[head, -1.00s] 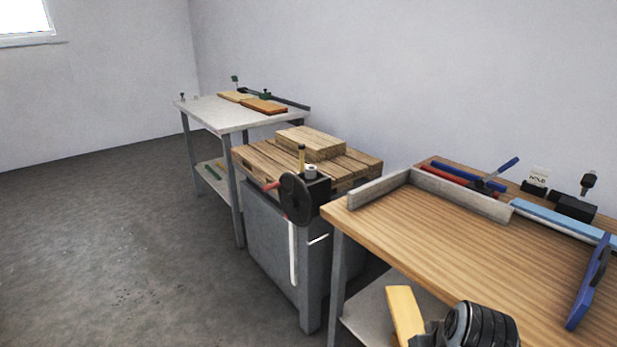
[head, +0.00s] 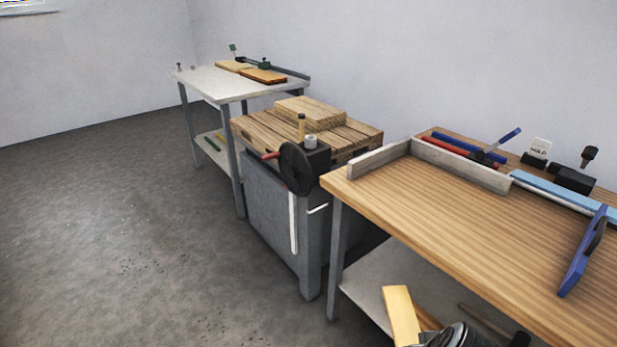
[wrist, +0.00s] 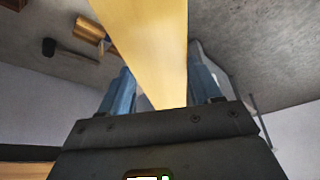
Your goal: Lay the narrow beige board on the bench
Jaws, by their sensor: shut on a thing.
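The narrow beige board (head: 402,316) shows at the bottom of the head view, in front of the right-hand wood-topped bench (head: 440,222) and lower in the picture than its top. In the wrist view the board (wrist: 150,40) runs between the two blue fingers of my gripper (wrist: 162,88), which is shut on it. In the head view my arm's end is mostly cut off by the lower edge. A middle bench with a slatted wooden top (head: 250,130) and a vise stands further back.
The right bench has a grey fence (head: 460,165), red and blue tools and a blue upright piece (head: 582,255); its front middle is bare. A wooden block (head: 310,113) lies on the middle bench. A pale table (head: 205,83) with boards stands at the back left.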

